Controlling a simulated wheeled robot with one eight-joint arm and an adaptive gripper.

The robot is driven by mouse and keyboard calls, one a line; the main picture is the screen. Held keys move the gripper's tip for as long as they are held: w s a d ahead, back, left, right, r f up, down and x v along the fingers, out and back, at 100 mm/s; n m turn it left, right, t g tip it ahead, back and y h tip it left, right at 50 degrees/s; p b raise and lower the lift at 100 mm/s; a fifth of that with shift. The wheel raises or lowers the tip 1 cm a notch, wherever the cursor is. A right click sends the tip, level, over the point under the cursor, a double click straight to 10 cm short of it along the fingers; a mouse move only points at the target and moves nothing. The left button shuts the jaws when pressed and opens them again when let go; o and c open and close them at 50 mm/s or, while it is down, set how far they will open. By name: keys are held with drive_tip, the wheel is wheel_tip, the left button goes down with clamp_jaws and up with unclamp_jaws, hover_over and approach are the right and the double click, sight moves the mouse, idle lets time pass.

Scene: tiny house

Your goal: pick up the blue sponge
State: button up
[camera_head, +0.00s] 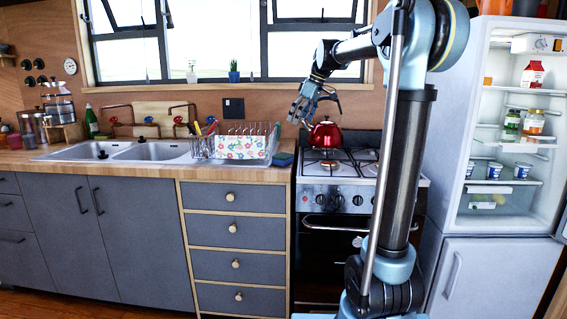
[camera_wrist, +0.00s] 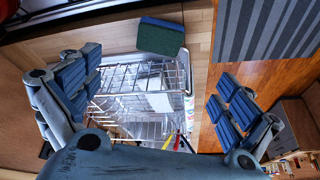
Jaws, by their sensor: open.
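The blue sponge (camera_head: 284,159) lies on the wooden counter, just right of the dish rack and beside the stove. In the wrist view the sponge (camera_wrist: 160,37) shows a dark green face with a blue edge, at the top middle beyond the rack. My gripper (camera_head: 312,108) is open and empty, raised above the counter near the red kettle, apart from the sponge. In the wrist view its two padded fingers (camera_wrist: 152,95) are spread wide, with the sponge lying above the space between them.
The wire dish rack (camera_head: 204,147) with a flowered item stands left of the sponge. The red kettle (camera_head: 325,136) sits on the stove (camera_head: 318,183) to the right. A window (camera_head: 230,40) is behind. An open fridge (camera_head: 468,150) stands at the far right.

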sight(285, 155)
drive_tip(key=x, duration=1.7)
drive_tip(key=shift+w+f, duration=0.1)
drive_tip(key=shift+f, duration=0.1)
drive_tip(key=shift+c, duration=0.3)
drive_tip(key=c, duration=0.7)
drive_tip(key=shift+c, duration=0.3)
drive_tip(key=shift+r, duration=0.1)
drive_tip(key=shift+r, duration=0.15)
wheel_tip(285, 155, up, 6)
drive_tip(key=shift+d+r, duration=0.15)
drive_tip(key=shift+r, duration=0.05)
drive_tip(key=d, duration=1.9)
drive_tip(key=shift+s+d, duration=0.3)
drive_tip(key=shift+s, duration=0.05)
